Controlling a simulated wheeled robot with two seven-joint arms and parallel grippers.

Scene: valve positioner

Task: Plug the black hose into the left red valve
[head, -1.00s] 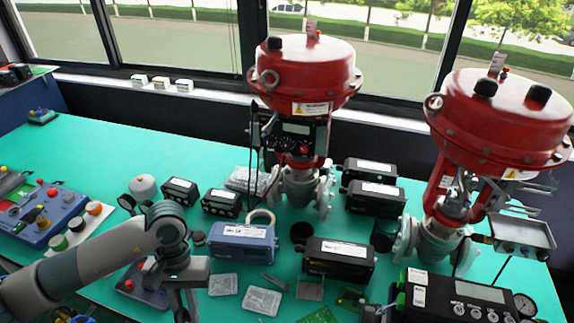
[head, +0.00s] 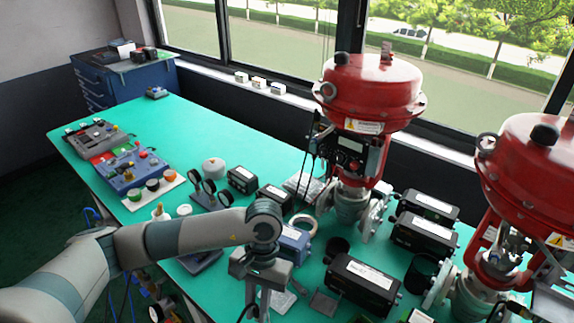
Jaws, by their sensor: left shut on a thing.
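The left red valve (head: 372,92) stands upright on the green table, with a black positioner (head: 352,153) on its front and thin dark lines hanging at its left side. My left gripper (head: 256,300) points down at the front of the table, left of and nearer than this valve. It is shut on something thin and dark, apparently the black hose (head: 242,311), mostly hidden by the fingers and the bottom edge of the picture. The gripper is clear of the valve. My right gripper is not in view.
A second red valve (head: 533,165) stands at the right. Blue control panels (head: 133,171) sit at the left.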

